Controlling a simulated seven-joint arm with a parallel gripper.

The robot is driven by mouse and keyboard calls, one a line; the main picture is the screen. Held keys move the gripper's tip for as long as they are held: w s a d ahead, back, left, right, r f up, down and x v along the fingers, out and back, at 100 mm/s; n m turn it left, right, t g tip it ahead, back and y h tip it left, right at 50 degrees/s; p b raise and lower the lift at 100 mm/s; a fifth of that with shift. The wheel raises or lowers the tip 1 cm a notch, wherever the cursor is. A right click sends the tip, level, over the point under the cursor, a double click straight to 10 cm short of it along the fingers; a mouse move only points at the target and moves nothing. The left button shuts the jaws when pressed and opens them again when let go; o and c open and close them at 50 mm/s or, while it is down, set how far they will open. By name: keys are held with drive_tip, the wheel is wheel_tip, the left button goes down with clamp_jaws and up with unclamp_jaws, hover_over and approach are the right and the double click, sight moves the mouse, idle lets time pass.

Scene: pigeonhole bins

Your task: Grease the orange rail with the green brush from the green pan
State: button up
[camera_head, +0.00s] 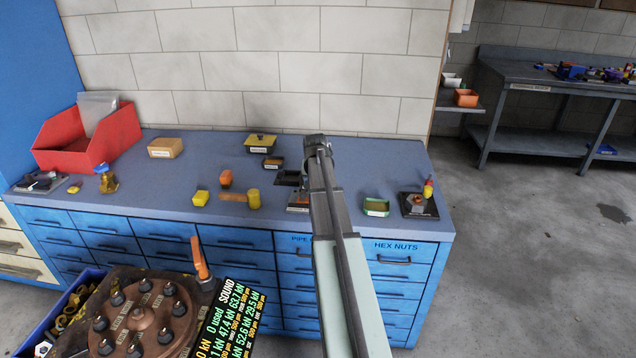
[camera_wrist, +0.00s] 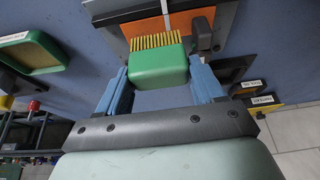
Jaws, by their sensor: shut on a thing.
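My gripper (camera_wrist: 160,82) is shut on the green brush (camera_wrist: 158,70), with a blue finger on each side. The brush's yellow bristles point at the orange rail (camera_wrist: 172,24), which lies on a dark plate. The bristles overlap the rail's near edge in the wrist view; I cannot tell whether they touch it. The green pan (camera_wrist: 32,66) is left of the gripper there, and in the head view the green pan (camera_head: 376,213) stands on the bench right of my arm. My arm hides the gripper and brush in the head view.
A dark post (camera_wrist: 204,34) stands right beside the bristles.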

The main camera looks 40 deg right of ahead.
drive_tip(key=shift+f, duration=1.25)
drive_tip(key=shift+s+d, duration=0.35)
drive_tip(key=shift+s, duration=0.05)
drive_tip(key=shift+w+a, duration=0.1)
drive_tip(key=shift+w+a, duration=0.65)
drive_tip(key=shift+s+d, duration=0.1)
idle(0.3)
drive_tip(key=shift+s+d+f, duration=0.1)
drive_tip(key=shift+s+d, duration=0.35)
